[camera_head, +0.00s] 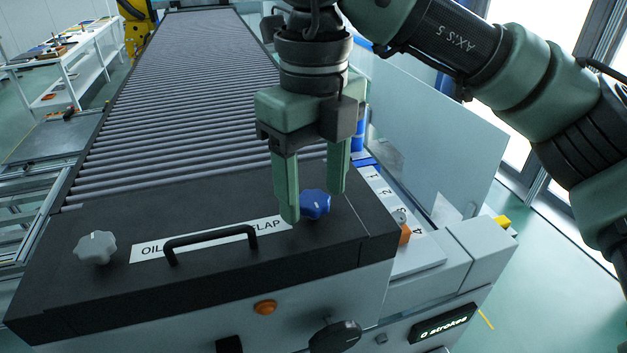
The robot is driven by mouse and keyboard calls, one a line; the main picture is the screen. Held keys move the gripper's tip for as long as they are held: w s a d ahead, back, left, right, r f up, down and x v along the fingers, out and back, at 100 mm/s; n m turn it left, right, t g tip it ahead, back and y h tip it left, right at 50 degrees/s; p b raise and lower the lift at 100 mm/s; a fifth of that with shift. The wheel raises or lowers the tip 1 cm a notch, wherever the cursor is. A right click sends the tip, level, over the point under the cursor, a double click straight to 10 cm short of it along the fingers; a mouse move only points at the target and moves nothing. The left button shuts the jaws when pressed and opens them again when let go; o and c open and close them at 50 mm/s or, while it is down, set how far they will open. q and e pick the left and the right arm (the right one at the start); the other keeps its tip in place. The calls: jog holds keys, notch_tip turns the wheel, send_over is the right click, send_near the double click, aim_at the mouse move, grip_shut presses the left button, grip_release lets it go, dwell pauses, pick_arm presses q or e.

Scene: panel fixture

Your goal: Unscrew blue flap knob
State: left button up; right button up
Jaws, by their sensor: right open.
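The blue flap knob (316,205) sits on the dark top panel, at the right end of the white label strip (210,240) that reads "OIL" and, partly hidden, "FLAP". My right gripper (315,208) comes down from above with its two green fingers apart. One finger is at the left of the blue knob and in front of the label's end; the other is behind and to the right of the knob. I cannot tell whether either finger touches it. My left gripper is not in view.
A grey knob (96,247) and a black handle (210,243) are on the same panel. A roller conveyor (180,100) runs behind it. A clear upright panel (430,140) and a numbered strip (385,200) stand to the right. A black knob (335,338) is on the front face.

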jog(key=shift+s, duration=0.2)
grip_shut()
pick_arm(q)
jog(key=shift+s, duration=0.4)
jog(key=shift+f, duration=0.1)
pick_arm(e)
jog(key=shift+n, duration=0.3)
